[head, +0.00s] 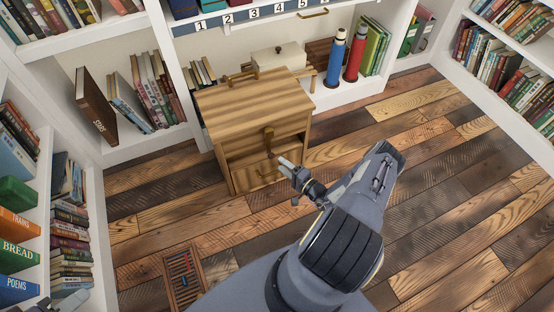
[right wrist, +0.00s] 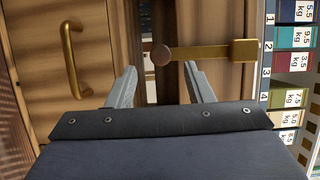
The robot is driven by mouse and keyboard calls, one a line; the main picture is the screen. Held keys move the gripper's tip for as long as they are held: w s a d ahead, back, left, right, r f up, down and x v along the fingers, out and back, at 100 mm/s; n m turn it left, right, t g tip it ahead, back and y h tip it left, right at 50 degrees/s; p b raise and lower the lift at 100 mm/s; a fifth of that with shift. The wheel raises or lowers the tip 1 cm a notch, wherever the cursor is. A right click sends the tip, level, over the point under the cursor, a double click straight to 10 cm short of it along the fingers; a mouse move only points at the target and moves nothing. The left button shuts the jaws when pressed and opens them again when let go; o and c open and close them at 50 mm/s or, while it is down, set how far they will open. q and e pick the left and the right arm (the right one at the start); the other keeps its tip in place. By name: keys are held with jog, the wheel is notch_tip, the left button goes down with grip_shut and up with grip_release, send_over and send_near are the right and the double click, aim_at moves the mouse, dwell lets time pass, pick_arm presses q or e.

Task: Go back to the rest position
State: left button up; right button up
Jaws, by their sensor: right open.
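My right gripper (head: 286,167) is in front of the small wooden cabinet (head: 255,101) in the head view. In the right wrist view its two fingers (right wrist: 160,70) are apart, with nothing held between them. Beyond the fingertips are a round brown knob (right wrist: 161,56) and a brass bar with a block (right wrist: 212,52). I cannot tell whether the fingers touch the cabinet. A grey piece at the lower left edge of the head view (head: 70,301) looks like part of my left gripper; its jaws are not clear.
A brass handle (right wrist: 74,58) is left of the fingers. Bookshelves surround the floor. A blue cylinder (head: 335,60) and a red cylinder (head: 356,55) stand on the back shelf near a pale box (head: 279,57). A slatted wooden tray (head: 184,277) is low left. Open plank floor (head: 450,190) lies right.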

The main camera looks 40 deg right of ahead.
jog(key=shift+s+d, duration=0.15)
jog(key=shift+s, duration=1)
